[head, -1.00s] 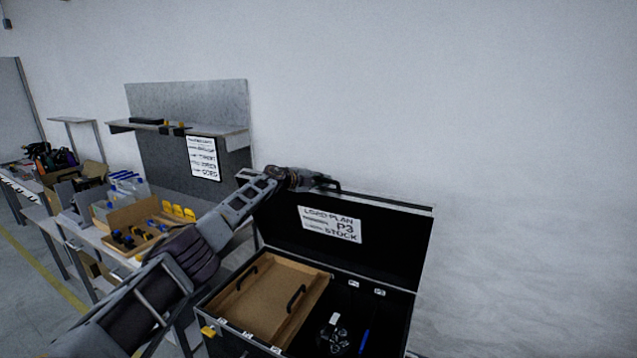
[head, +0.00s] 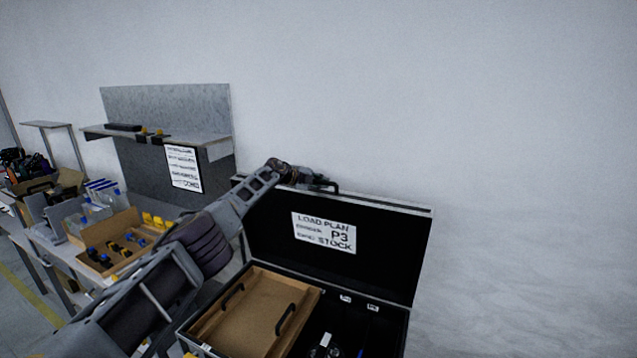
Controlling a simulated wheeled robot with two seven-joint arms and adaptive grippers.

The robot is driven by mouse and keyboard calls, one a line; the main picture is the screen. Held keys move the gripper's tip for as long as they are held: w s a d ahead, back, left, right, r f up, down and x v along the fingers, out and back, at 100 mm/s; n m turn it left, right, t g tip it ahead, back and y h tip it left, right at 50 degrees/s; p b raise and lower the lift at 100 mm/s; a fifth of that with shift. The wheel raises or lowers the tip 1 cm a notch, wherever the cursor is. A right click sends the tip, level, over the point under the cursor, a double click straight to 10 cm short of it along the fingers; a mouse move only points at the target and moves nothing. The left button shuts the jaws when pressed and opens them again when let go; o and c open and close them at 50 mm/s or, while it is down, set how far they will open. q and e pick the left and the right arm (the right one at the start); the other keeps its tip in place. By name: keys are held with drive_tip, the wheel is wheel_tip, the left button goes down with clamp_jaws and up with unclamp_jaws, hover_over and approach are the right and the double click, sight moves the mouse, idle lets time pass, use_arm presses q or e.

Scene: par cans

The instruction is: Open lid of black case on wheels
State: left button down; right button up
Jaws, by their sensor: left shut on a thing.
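The black case (head: 403,333) stands at the lower middle with its lid (head: 385,240) raised upright at the back. The lid's inner face carries a white "LOAD PLAN P3 STOCK" label (head: 323,232). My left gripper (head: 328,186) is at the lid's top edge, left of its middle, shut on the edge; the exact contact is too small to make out. Inside the case are a brown wooden tray (head: 262,312) with two black handles on the left and a dark compartment with small items on the right. My right gripper is not in view.
Left of the case, a workbench holds a cardboard bin (head: 118,240) with blue-and-black parts, and yellow pieces. A grey panel with a shelf (head: 190,140) and a posted sheet (head: 184,168) stands behind it. A bare wall (head: 520,150) fills the right.

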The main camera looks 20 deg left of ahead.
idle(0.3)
use_arm(q)
drive_tip(key=c, duration=1.4)
unclamp_jaws()
drive_tip(key=shift+s+a+r, duration=0.1)
drive_tip(key=shift+s+a+r, duration=0.3)
drive_tip(key=shift+s+a, duration=0.05)
drive_tip(key=shift+s+a+r, duration=0.1)
drive_tip(key=shift+s, duration=0.25)
drive_tip(key=shift+s+a+r, duration=0.1)
drive_tip(key=shift+s, duration=0.25)
drive_tip(key=shift+v, duration=4.55)
